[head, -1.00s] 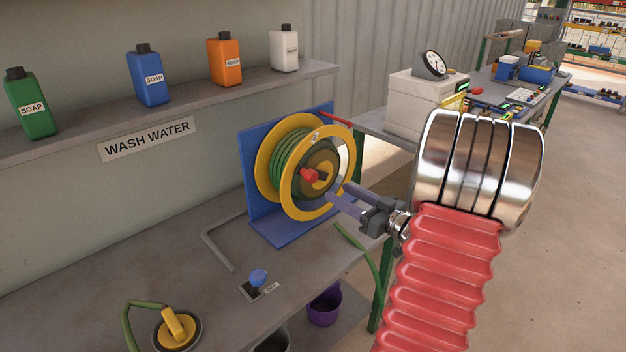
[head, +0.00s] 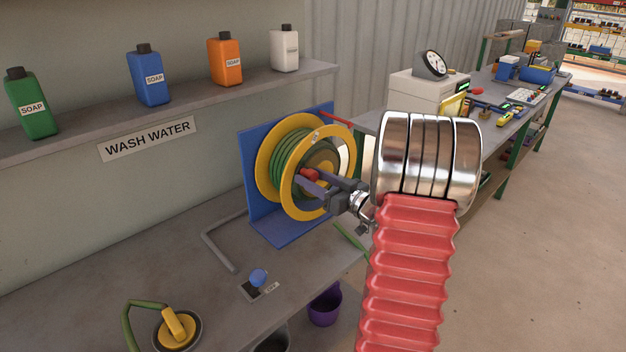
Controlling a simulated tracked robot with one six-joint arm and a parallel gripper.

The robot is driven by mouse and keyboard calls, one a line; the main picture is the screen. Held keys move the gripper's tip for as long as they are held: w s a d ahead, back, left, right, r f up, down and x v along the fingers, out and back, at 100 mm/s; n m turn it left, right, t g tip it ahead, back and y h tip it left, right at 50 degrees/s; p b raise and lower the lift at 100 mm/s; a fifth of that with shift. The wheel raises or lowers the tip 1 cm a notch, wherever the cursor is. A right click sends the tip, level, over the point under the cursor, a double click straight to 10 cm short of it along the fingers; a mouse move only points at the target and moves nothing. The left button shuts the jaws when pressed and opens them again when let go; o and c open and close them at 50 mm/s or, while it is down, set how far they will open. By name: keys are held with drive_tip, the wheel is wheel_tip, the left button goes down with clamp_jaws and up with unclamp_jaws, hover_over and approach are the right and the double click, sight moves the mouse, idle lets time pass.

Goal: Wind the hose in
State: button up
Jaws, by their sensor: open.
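The hose reel (head: 262,163) has yellow rims and a blue stand (head: 259,218) on the bench. Several turns of green hose (head: 289,152) are wound on its drum. A red crank knob (head: 309,174) shows at the front of the reel. My gripper (head: 314,184) is open, its two fingers in front of the reel and close around or beside the red knob; I cannot tell whether they touch it. Part of the reel's front is hidden by my gripper. A loose length of green hose (head: 349,237) hangs at the bench's right edge, partly behind my arm.
A blue-knobbed switch (head: 259,278) and a yellow-handled round fitting with a green hose (head: 177,330) are on the bench (head: 110,275). A bent grey bar (head: 218,249) lies left of the reel. Soap bottles (head: 150,75) stand on the shelf above. A purple bucket (head: 325,306) is below.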

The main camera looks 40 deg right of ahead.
clamp_jaws()
drive_tip(key=shift+a, duration=0.3)
drive_tip(key=shift+d, duration=0.2)
idle(0.4)
